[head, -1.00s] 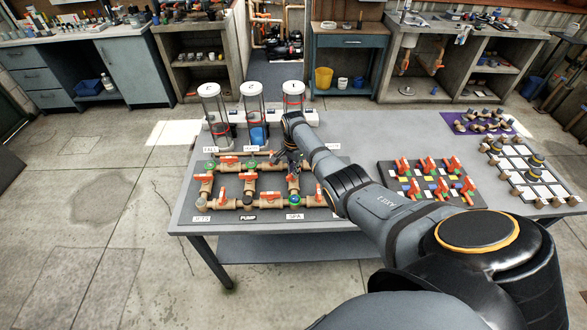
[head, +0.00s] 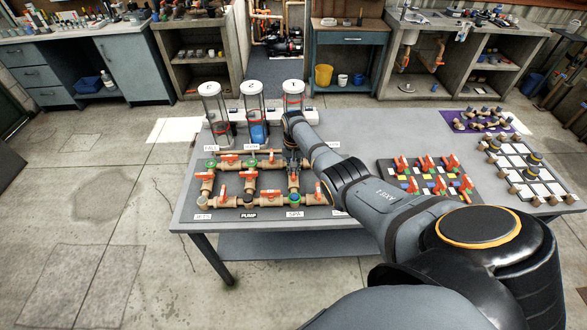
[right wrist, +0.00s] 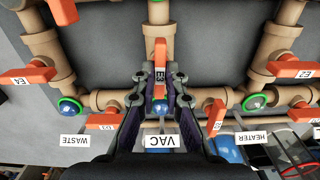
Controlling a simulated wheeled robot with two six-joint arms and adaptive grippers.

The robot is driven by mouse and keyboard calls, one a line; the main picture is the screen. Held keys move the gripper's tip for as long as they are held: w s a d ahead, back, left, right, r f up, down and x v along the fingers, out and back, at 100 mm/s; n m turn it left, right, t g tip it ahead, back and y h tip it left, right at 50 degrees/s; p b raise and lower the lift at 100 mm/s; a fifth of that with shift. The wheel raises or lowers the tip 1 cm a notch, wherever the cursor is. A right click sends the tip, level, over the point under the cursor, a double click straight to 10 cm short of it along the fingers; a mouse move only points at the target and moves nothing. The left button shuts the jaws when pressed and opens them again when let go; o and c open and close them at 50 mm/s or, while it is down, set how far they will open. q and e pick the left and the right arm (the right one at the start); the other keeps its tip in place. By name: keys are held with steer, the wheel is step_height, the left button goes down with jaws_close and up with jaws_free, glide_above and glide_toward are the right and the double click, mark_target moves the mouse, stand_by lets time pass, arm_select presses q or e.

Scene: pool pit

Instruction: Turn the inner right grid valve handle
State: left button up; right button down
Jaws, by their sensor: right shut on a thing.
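The valve board (head: 270,198) carries tan pipes and orange-handled valves. In the right wrist view, the middle upright pipe bears a valve whose orange handle (right wrist: 160,52), apparently labelled E3, lies along the pipe. My right gripper (right wrist: 160,90) is shut on this handle, one dark finger on each side. In the head view, my right gripper (head: 292,163) reaches down over the board's back right part and hides some of the valve. The neighbouring handles E4 (right wrist: 27,76) and E2 (right wrist: 292,70) lie crosswise to their pipes. My left gripper is not in view.
Clear cylinders with white caps (head: 253,88) stand behind the board. Labels WASTE (right wrist: 75,141), VAC (right wrist: 162,141) and HEATER (right wrist: 262,137) line its back edge. A second board with orange handles (head: 425,178) lies right of my arm. Bare table (head: 375,135) lies behind that board.

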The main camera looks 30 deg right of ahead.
mark_target(293, 171)
steer(key=shift+w+r+n, duration=0.1)
steer(key=shift+n, duration=0.2)
stand_by(0.4)
steer(key=c, duration=1.4)
jaws_free()
step_height(293, 171, up, 12)
